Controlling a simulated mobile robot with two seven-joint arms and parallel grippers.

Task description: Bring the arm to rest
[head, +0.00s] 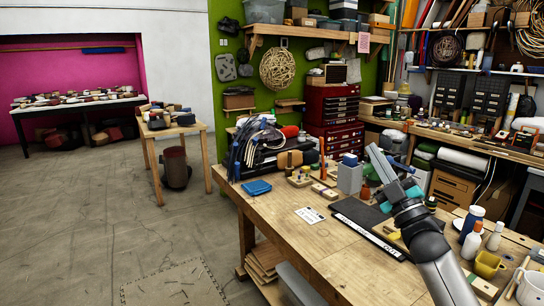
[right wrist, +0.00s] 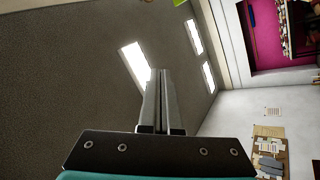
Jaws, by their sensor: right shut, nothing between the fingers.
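My right arm comes in from the lower right of the head view and reaches up over the wooden workbench (head: 290,235). Its gripper (head: 376,158) is raised above the bench, with the fingers shut and nothing between them. In the right wrist view the two fingers (right wrist: 161,76) lie together, and the camera looks toward the ceiling and a far wall. My left gripper is not in view in either picture.
The bench holds a black mat (head: 350,218), a blue cloth (head: 257,187), a grey block (head: 350,178), white bottles (head: 471,240) and a yellow mug (head: 488,265). A red tool chest (head: 332,105) stands behind. The floor at left is open.

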